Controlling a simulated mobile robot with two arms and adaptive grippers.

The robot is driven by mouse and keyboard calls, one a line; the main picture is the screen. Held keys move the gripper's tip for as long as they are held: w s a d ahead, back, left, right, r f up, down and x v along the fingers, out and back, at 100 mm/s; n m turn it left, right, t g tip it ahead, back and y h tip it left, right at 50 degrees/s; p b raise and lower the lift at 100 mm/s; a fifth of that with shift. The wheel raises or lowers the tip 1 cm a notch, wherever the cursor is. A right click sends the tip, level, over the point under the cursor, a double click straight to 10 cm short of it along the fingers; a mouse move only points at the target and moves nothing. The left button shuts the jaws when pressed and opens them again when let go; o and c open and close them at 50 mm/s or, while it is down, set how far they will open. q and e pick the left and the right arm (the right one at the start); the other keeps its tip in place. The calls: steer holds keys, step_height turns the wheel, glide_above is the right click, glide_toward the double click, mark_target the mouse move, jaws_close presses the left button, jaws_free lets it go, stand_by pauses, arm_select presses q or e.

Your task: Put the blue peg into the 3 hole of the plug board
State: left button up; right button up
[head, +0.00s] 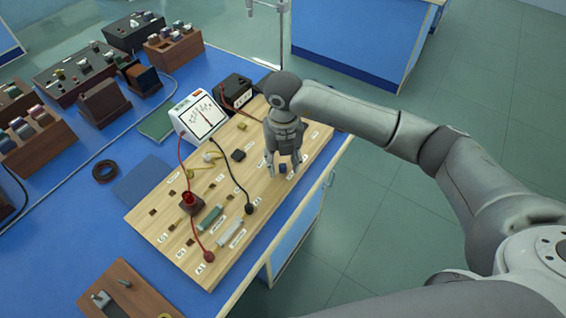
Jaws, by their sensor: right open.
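The plug board (160,225) is a pale wooden board with small dark square holes and white labels. It lies along the right edge of the blue bench. My right gripper (284,168) is over the board's far right part, open and pointing down. A small blue peg (283,168) shows between or just behind its fingertips. I cannot tell whether they touch it, or whether the peg sits in a hole. The labels are too small to read surely, so I cannot pick out the 3 hole. My left gripper is not in view.
A white meter (198,117) and a black box (235,92) stand behind the board. Red and black leads (238,188) run across it. Brown racks (40,140) stand at left; a black ring (105,171) lies nearby.

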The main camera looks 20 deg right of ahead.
step_height(320, 180, up, 11)
stand_by(0.3)
